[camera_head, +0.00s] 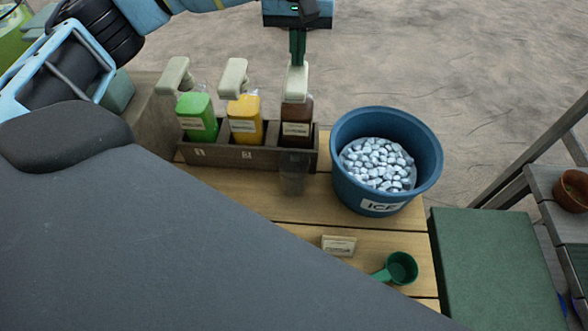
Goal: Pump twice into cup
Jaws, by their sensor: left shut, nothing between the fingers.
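Three pump bottles stand in a wooden rack (245,157): a green one (196,116), a yellow one (243,118) and a dark brown one (297,122), each with a pale pump head. A clear cup (293,179) stands in front of the brown bottle, below its pump head (295,84). My left gripper (297,60) points down, shut and empty, right over the brown bottle's pump head. Its fingertips are at or just above the head; I cannot tell whether they touch. My right gripper is not in view.
A blue ice bucket (343,170) full of ice stands right of the rack. A green scoop (402,268) and a small sign (339,245) lie near the front of the wooden table (300,222). A green box (490,265) is at the right. Bare tabletop lies before the rack.

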